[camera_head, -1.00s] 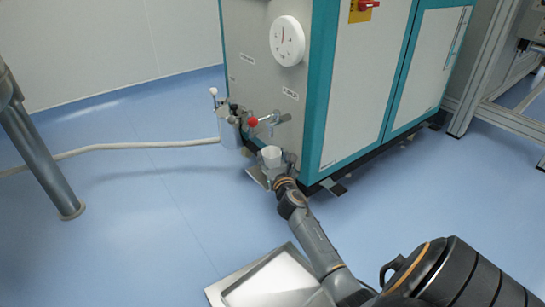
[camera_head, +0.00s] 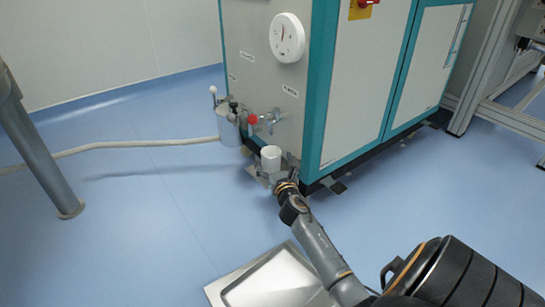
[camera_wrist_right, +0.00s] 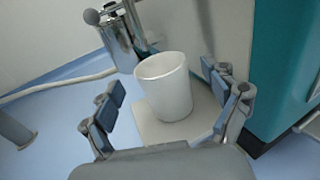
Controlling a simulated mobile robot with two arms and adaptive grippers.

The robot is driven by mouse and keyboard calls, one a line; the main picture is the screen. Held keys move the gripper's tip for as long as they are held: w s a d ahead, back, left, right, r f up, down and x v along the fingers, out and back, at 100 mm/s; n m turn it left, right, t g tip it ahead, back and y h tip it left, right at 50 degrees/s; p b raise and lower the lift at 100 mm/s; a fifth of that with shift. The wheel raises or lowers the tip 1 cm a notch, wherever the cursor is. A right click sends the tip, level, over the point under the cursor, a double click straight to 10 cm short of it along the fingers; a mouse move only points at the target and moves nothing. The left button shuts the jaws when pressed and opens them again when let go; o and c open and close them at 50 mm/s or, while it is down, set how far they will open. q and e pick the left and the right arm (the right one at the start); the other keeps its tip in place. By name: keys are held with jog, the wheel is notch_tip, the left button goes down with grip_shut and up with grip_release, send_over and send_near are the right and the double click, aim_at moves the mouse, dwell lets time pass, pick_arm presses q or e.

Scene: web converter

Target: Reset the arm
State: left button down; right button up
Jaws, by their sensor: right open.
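My right arm reaches from the lower right of the head view to the foot of the cabinet. Its gripper (camera_head: 279,173) is beside a white cup (camera_head: 271,158) below the red-knobbed tap. In the right wrist view the gripper (camera_wrist_right: 168,112) is open, with its fingers apart on either side of the white cup (camera_wrist_right: 168,86). The cup stands upright on a small plate (camera_wrist_right: 150,128), and I see gaps between it and the fingers. My left gripper is in neither view.
The teal and grey cabinet (camera_head: 345,90) stands close behind the cup. A metal cylinder (camera_head: 228,126) with a hose (camera_head: 130,145) is left of the tap (camera_head: 268,119). A metal tray (camera_head: 270,280) lies on the floor. Blue floor at the left is mostly free.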

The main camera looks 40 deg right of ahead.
jog(key=shift+v, duration=2.75)
